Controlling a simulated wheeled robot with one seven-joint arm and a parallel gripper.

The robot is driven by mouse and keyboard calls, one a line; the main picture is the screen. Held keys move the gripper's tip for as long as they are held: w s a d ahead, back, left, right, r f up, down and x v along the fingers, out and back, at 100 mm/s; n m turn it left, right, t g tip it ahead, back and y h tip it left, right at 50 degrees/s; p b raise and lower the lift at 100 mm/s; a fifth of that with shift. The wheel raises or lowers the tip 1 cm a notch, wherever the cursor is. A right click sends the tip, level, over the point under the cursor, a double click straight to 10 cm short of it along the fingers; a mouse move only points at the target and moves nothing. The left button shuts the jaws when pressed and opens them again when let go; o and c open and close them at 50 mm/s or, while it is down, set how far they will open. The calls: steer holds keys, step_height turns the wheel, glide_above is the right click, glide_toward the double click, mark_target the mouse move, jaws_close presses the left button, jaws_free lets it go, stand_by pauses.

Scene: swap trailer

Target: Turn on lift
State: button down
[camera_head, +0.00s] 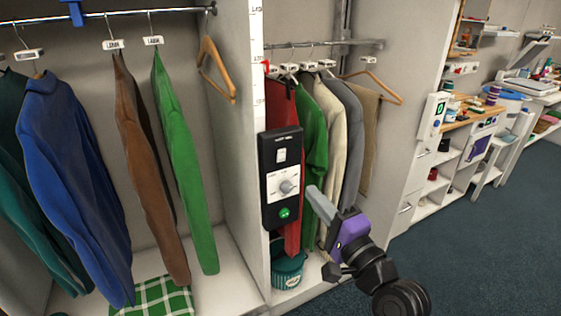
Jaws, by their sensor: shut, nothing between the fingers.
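A black control panel (282,180) is mounted on the white divider between the two wardrobe bays. It carries a white rocker switch (282,155) at the top, a grey dial (286,187) on a white plate in the middle, and a lit green button (285,213) at the bottom. The lettering on it is too small to read surely. My gripper (312,190) is shut and empty, with its tip just right of the panel, near dial height. I cannot tell whether it touches the panel. My purple wrist shows behind the tip.
Clothes hang in the left bay, including a blue jacket (62,150) and a green one (180,160). More hang behind my gripper, including a grey garment (349,125). A teal basket (288,271) stands below. A white box (432,117) is at right; dark floor there is open.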

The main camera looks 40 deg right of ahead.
mark_target(279, 151)
steer(key=p+x, duration=0.3)
steer(key=x, duration=1.1)
steer(key=shift+d, duration=0.1)
steer(key=shift+r, duration=0.1)
steer(key=shift+w+r+p, duration=0.1)
steer(key=shift+r+p, duration=0.25)
steer(key=shift+p, duration=0.7)
steer(key=shift+w+f+g+p, duration=0.1)
steer(key=shift+g+p, duration=0.2)
steer(key=shift+f+b, duration=0.25)
steer(key=shift+b, duration=0.05)
